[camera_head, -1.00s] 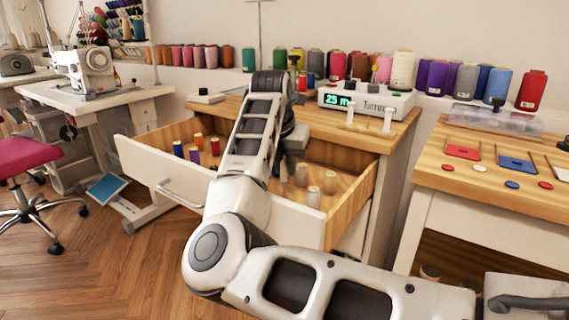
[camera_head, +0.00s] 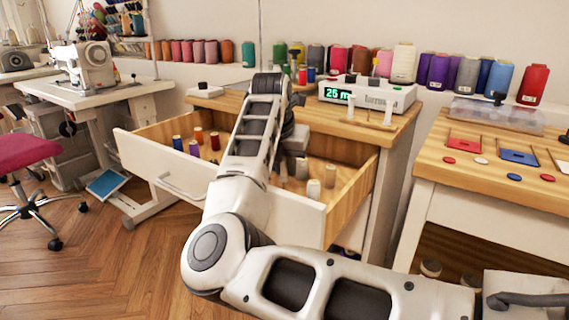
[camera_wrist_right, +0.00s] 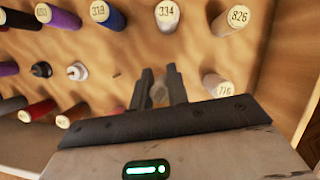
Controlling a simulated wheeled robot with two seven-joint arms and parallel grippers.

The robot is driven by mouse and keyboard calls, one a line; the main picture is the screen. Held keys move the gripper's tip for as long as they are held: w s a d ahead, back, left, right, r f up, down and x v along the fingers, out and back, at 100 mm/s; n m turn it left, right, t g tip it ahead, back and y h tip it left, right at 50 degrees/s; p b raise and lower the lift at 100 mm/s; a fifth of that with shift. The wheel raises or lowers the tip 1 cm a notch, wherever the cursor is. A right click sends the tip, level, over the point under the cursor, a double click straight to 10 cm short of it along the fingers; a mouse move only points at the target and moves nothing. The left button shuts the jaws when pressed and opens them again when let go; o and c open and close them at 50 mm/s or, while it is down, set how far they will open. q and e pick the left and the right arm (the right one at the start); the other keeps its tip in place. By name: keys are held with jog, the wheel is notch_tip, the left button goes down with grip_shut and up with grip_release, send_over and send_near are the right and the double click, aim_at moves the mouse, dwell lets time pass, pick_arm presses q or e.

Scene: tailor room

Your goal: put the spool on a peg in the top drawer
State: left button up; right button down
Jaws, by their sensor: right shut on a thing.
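The top drawer (camera_head: 190,199) is pulled open, with several spools standing in it. Blue and red ones are at its left, and a white spool (camera_head: 313,189) and grey and tan ones at its right. My right gripper (camera_head: 296,142) is down over the drawer, partly hidden by my arm. In the right wrist view its fingers (camera_wrist_right: 162,86) are shut on a small pale thing (camera_wrist_right: 158,93), seemingly the spool, mostly hidden between them. Numbered spool tops, such as 334 (camera_wrist_right: 167,15) and 776 (camera_wrist_right: 216,85), stand around it. I cannot tell whether it is on a peg. My left gripper is not in view.
A wooden desktop (camera_head: 345,128) with a display device (camera_head: 367,94) is above the drawer. A row of large thread cones stands behind. A second table (camera_head: 480,190) is at the right, a sewing machine (camera_head: 85,64) at the left. The drawer's right wall (camera_wrist_right: 290,75) is near my gripper.

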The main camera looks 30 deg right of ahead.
pick_arm(q)
jog(key=shift+b, duration=0.3)
pick_arm(e)
jog(key=shift+f, duration=0.7)
jog(key=shift+s, duration=0.1)
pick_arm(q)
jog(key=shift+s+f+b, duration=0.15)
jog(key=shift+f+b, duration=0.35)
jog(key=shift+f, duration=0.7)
pick_arm(e)
jog(key=shift+f, duration=0.7)
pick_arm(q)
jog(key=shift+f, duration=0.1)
pick_arm(e)
jog(key=c, duration=1.3)
grip_release()
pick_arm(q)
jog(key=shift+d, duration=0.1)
pick_arm(e)
jog(key=shift+f, duration=0.15)
pick_arm(q)
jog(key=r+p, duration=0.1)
jog(key=p, duration=0.1)
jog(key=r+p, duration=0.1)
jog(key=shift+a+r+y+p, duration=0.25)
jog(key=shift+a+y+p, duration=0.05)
jog(key=shift+p, duration=0.05)
pick_arm(e)
jog(key=v, duration=1.6)
jog(key=shift+r, duration=0.35)
